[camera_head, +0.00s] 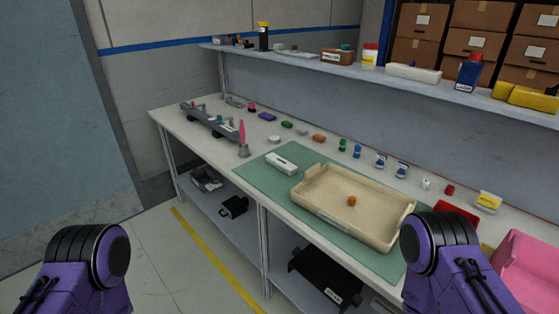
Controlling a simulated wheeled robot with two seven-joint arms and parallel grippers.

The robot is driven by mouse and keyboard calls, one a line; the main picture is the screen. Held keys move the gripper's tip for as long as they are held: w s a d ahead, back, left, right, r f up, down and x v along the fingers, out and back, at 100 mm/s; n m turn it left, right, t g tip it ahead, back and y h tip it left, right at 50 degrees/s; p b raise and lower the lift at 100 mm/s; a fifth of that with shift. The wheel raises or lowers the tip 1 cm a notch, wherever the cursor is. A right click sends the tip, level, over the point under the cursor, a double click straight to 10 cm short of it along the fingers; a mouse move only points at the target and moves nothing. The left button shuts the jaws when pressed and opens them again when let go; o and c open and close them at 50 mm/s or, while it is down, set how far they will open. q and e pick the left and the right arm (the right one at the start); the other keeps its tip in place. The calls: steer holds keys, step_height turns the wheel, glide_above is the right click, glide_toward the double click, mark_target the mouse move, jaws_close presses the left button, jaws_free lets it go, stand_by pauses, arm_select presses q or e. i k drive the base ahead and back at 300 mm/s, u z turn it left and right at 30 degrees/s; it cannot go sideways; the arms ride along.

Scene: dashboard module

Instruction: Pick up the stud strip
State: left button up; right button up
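A long grey bar (211,121) with several small upright pieces along it lies at the far left end of the workbench. It looks most like the stud strip, but the view is too small to be sure. A small white block (281,162) lies on the green mat (262,181). Only purple links of my two arms show, at the bottom left and bottom right. Neither gripper is in view, and nothing touches the bar.
A beige tray (322,221) holding a small orange piece (351,201) sits on the mat. A pink pointed tool (242,132) stands in a grey holder near the bar. Several small coloured parts line the bench's back. A pink bin (530,268) is at right. A shelf (300,63) runs above.

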mark_target(284, 166)
steer(key=u, duration=1.5)
steer(key=i, duration=1)
steer(key=z, duration=1.7)
